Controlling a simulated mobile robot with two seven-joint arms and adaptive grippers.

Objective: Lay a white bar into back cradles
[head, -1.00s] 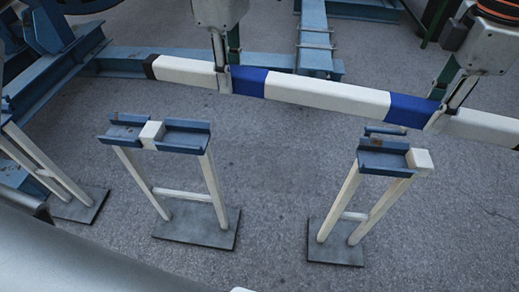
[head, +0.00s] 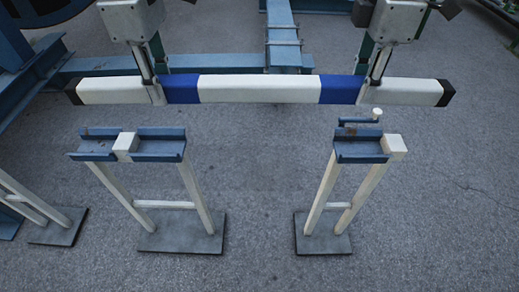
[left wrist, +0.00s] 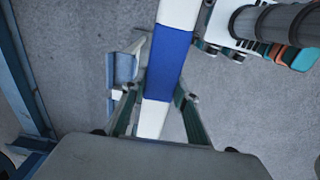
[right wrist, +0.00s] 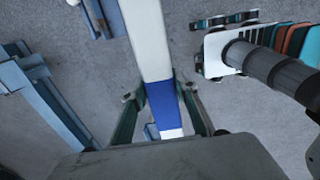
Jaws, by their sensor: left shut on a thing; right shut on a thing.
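The white bar (head: 258,89) has blue bands and black ends, and lies nearly level across the head view. My left gripper (head: 153,88) is shut on it beside the left blue band. My right gripper (head: 371,84) is shut on it beside the right blue band. The bar is held in the air and appears above the cradle stands in the picture. The left cradle (head: 160,150) is a blue channel with a white block between two compartments. The right cradle (head: 359,150) has a white block at its right. Both cradles look empty of any bar.
A small crank with a white knob (head: 377,114) stands behind the right cradle. Blue steel beams (head: 283,40) lie at the back, and part of another stand (head: 57,225) shows at the left. Bare floor (head: 265,190) lies between the two stands.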

